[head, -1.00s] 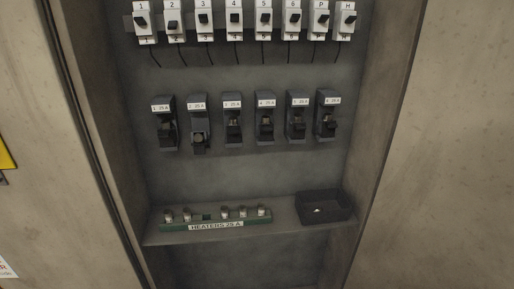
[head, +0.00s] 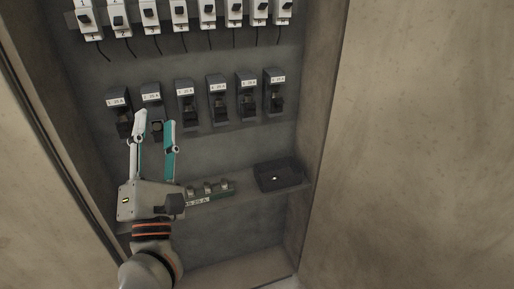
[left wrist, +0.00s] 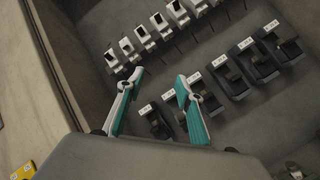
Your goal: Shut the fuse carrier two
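Fuse carrier two (head: 151,99) is the second from the left in the row of dark, labelled carriers on the grey back panel. Its dark front part (head: 157,129) hangs lower than its neighbours' and seems tilted out. My left gripper (head: 155,118) is open, its white and teal fingers pointing up, one on each side of that front part in the picture. I cannot tell whether they touch it. In the left wrist view the open fingers (left wrist: 160,80) show, and the right one partly hides the carriers at the row's left end. My right gripper is not in view.
Carrier one (head: 121,117) is close to the left finger; carrier three (head: 185,105) is to the right. White breakers (head: 179,13) run above. Cabinet walls close both sides.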

